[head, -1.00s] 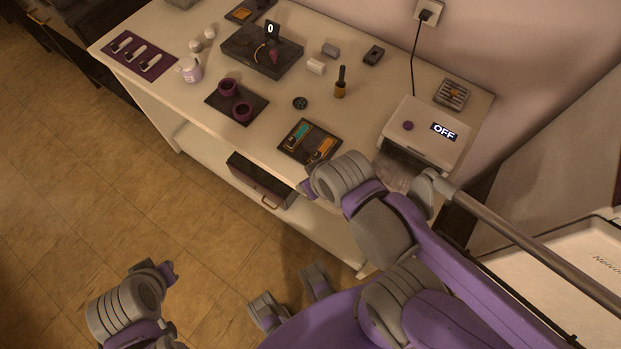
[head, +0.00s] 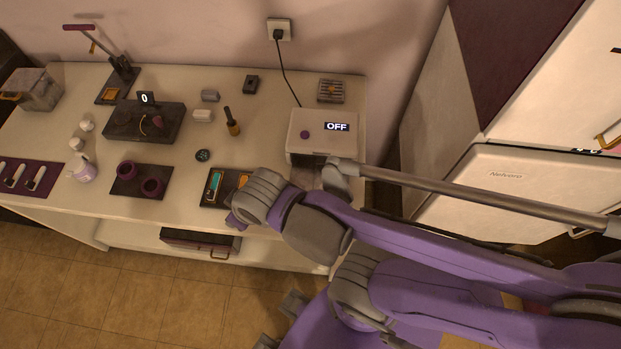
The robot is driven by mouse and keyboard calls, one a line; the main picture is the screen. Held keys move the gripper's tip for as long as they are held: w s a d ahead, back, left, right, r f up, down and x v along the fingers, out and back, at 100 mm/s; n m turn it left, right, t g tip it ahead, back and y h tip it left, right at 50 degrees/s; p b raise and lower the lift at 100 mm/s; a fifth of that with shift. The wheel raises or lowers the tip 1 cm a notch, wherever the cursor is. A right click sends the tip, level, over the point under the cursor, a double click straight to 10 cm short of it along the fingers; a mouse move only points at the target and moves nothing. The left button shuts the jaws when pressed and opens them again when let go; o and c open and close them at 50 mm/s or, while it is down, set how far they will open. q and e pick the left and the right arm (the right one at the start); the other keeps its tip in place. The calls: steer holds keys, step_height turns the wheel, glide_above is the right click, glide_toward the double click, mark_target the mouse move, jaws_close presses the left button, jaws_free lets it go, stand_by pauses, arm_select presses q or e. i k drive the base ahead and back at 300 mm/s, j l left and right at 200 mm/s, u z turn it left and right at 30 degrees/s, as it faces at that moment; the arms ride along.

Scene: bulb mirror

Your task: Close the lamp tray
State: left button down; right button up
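The lamp (head: 321,135) is a white box on the right end of the table, with a purple button and a display reading OFF. Below its dark front opening, a greyish, see-through tray (head: 305,178) sticks out toward the front. My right arm (head: 318,236) reaches in from the lower right, and its grey joints cover part of the tray. I cannot make out the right gripper's fingers, or whether they touch the tray. My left gripper is not in view.
A pad with teal and orange pieces (head: 213,187) lies left of the tray, partly behind my arm. A dark pad with two purple rings (head: 138,180) is further left. A brush bottle (head: 232,122) stands upright near the lamp. A drawer (head: 200,241) sits under the tabletop.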

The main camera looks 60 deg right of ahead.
mark_target(305, 173)
steer(key=k+j+z, duration=0.1)
steer(key=z, duration=2.1)
steer(key=k, duration=0.45)
